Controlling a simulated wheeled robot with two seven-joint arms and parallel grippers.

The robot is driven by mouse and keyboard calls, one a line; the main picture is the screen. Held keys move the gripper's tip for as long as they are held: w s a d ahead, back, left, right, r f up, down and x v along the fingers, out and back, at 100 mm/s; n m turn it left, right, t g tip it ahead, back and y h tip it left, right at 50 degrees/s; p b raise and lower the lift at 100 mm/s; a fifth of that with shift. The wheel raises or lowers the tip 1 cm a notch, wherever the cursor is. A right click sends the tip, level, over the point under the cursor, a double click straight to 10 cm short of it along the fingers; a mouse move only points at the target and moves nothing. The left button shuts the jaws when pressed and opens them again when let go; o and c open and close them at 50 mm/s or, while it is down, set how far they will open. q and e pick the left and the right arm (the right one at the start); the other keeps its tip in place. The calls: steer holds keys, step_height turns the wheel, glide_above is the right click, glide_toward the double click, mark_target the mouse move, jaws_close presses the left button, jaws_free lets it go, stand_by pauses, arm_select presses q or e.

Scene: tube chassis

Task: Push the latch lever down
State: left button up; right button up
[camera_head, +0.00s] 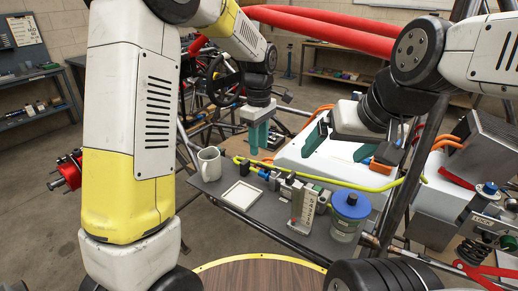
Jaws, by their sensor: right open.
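A grey block marked LOCK (482,225) is at the right edge, with a spring and red lever-like parts (485,270) below it. I cannot tell for certain which part is the latch lever. My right gripper (342,150) is open and empty, its teal fingers apart above a white box, left of the LOCK block and away from it. My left gripper (258,138) points down near the far edge of the grey table, behind the mug. Its teal fingers are close together, and I cannot tell whether they are shut.
The grey table (235,212) holds a white mug (209,164), a white square tray (242,194), a small labelled device (304,206) and a blue-lidded jar (349,214). A yellow hose (330,184) crosses it. Dark chassis tubes and red tubes (330,27) crowd the right and top.

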mark_target(267, 169)
arm_select(q)
step_height(267, 169, down, 5)
stand_by(0.3)
steer(key=shift+c, duration=0.2)
jaws_close()
